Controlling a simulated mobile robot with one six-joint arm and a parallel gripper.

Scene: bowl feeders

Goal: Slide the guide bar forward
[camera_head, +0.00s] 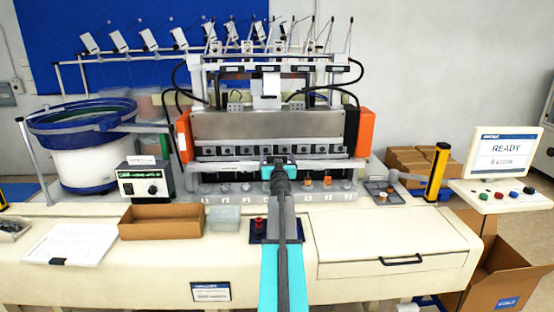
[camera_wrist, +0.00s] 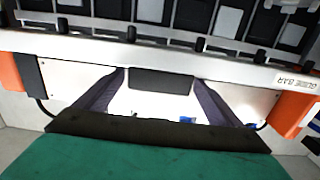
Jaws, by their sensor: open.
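The guide bar (camera_head: 335,165) is a long pale rail across the front of the machine, below the row of dark slots. In the wrist view the guide bar (camera_wrist: 90,46) crosses the upper part of the picture, with a "GUIDE BAR" label at its right and several short dark pegs along it. My gripper (camera_head: 279,163) is at the middle of the bar and hides that part in the head view. In the wrist view my gripper (camera_wrist: 160,80) has its two dark fingers spread, tips close to the bar's edge. Contact cannot be told.
An orange end block (camera_head: 365,133) stands at each end of the machine. A row of small parts (camera_head: 327,181) lies below the bar. A control box (camera_head: 145,181), brown tray (camera_head: 161,222) and clear bin (camera_head: 223,217) stand left of my arm. A monitor (camera_head: 503,150) reads READY.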

